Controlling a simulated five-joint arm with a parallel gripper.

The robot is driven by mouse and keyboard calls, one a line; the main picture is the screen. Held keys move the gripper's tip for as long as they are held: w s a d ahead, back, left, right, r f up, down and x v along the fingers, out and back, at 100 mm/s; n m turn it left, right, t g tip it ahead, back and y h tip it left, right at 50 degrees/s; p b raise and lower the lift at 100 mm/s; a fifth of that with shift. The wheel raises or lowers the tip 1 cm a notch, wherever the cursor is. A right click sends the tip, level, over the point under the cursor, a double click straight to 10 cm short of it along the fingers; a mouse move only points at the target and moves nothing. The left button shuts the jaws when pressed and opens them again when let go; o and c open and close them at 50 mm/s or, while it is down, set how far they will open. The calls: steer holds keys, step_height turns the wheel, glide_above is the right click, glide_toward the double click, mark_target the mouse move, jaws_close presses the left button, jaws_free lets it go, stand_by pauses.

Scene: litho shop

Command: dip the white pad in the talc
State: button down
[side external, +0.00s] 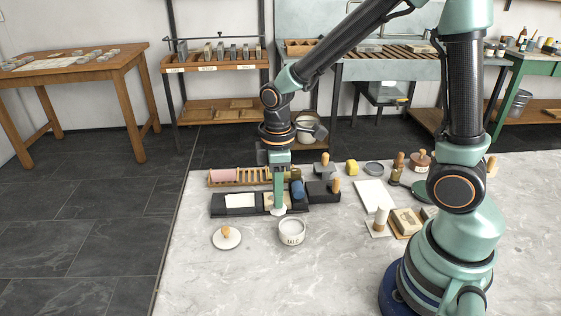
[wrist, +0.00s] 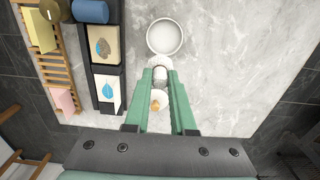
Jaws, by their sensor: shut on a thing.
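My gripper (side external: 278,200) points down over the marble top, its fingers shut on the white pad (side external: 278,211). The pad shows as a small pale piece between the fingertips (wrist: 160,72) in the wrist view. The talc pot (side external: 292,239), a white round bowl lettered TALC, stands just in front and to the right of the pad in the side view. Its open white mouth (wrist: 165,37) shows beyond the fingertips in the wrist view. The pad looks apart from the pot, above the table.
A white disc with a wooden knob (side external: 227,239) lies left of the pot. Behind are a black tray (side external: 219,212), a slatted wooden rack (side external: 250,181) and a blue cylinder (side external: 297,190). A white sheet (side external: 374,196) lies to the right. The front marble is clear.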

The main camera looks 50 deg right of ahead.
steer(key=shift+s+d+f, duration=0.35)
steer(key=shift+s+f, duration=0.1)
steer(key=shift+f, duration=0.3)
steer(key=shift+s+d+f, duration=0.3)
steer(key=shift+s+f, duration=0.1)
steer(key=shift+f, duration=0.35)
steer(key=shift+s+d+f, duration=0.35)
steer(key=shift+s+f, duration=0.1)
steer(key=shift+f, duration=0.3)
steer(key=shift+f, duration=0.6)
stand_by(0.9)
step_height(320, 180, up, 7)
stand_by(0.9)
stand_by(0.4)
step_height(320, 180, up, 6)
steer(key=w+d+m, duration=0.1)
steer(key=w+m, duration=0.1)
steer(key=m, duration=0.7)
steer(key=shift+w+d+r, duration=0.15)
steer(key=shift+d+r, duration=0.1)
steer(key=shift+d, duration=0.1)
